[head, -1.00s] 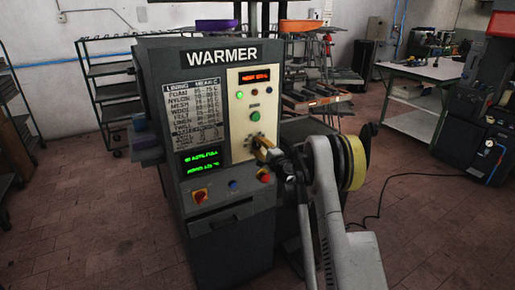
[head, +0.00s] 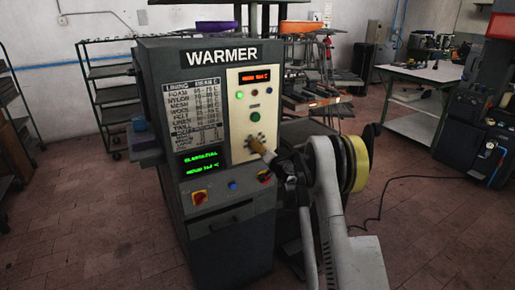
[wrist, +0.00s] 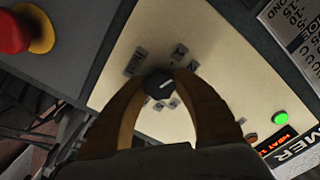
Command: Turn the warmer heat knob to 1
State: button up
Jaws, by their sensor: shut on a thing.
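The warmer (head: 225,212) is a dark grey cabinet with a cream control panel (head: 238,122). In the wrist view the heat knob (wrist: 159,83) is a round black knob with a white pointer line, and small printed marks lie around it on the panel. My gripper (wrist: 160,82) is shut on the knob, with one tan finger on each side of it. In the head view my gripper (head: 258,146) reaches the lower part of the panel from the right and hides the knob.
A red display (head: 255,76) and a green button (head: 255,117) are above the knob. A green-text screen (head: 202,161) is at the lower left. A red-and-yellow stop button (head: 200,197) and a blue button (head: 233,186) sit on the lower ledge. A lining chart (head: 193,115) is beside the panel.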

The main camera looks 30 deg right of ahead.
jog(key=shift+n, duration=1.7)
jog(key=shift+r, duration=0.1)
jog(key=o, duration=1.2)
jog(key=s, duration=1.2)
jog(key=shift+d, duration=0.25)
jog(key=shift+a, duration=0.1)
